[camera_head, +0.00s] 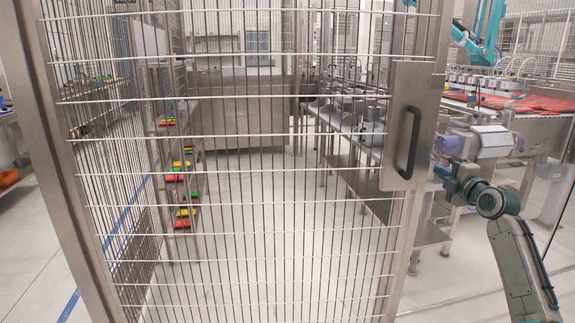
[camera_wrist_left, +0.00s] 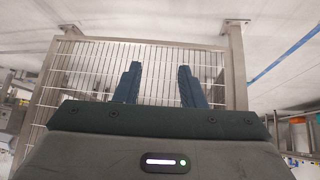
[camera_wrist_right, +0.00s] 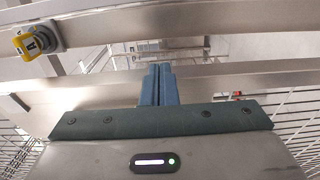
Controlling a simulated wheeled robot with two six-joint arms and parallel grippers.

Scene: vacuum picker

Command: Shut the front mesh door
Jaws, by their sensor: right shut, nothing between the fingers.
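The front mesh door (camera_head: 250,205) fills the middle of the head view, with thin wires in a steel frame. Its black handle (camera_head: 409,142) is on a steel plate at the door's right side. I cannot tell how far the door stands from its frame. My right gripper (camera_head: 439,172) is just right of the handle plate, apart from the handle. In the right wrist view its fingers (camera_wrist_right: 158,85) are together and empty, in front of steel frame bars. My left gripper (camera_wrist_left: 160,85) is open and empty, facing mesh in the left wrist view; the head view does not show it.
A yellow-and-grey device (camera_wrist_right: 38,40) is fixed to a steel bar in the right wrist view. Behind the mesh, a steel table (camera_head: 345,125) and red, yellow and green items (camera_head: 182,180) show. A conveyor with red goods (camera_head: 520,103) stands at right.

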